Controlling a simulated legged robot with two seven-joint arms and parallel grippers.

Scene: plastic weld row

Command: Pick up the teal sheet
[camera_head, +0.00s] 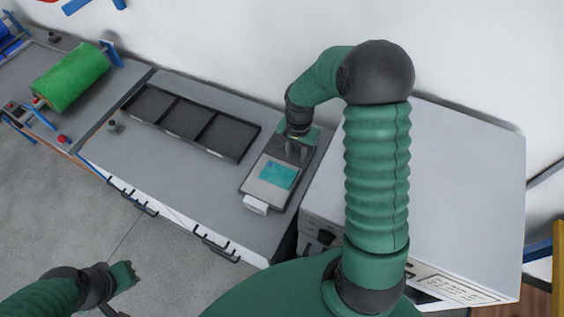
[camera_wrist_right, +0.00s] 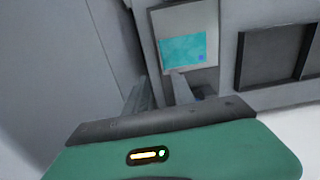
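The teal sheet (camera_head: 277,176) lies flat on a pale plate in a small dark-framed device (camera_head: 246,184) on the grey bench. It also shows in the right wrist view (camera_wrist_right: 183,51), with a small blue mark near one corner. My right gripper (camera_head: 296,150) is above the far end of the device, just behind the sheet. In the right wrist view its two fingers (camera_wrist_right: 158,90) stand apart with nothing between them, short of the sheet. My left gripper (camera_head: 128,273) is low at the left, away from the bench; its fingers are too small to read.
A black three-compartment tray (camera_head: 190,118) lies along the back of the bench. A green roll (camera_head: 72,77) is at the far left. A large white machine (camera_head: 462,170) stands right of the device. Bare bench (camera_head: 180,165) lies left of it.

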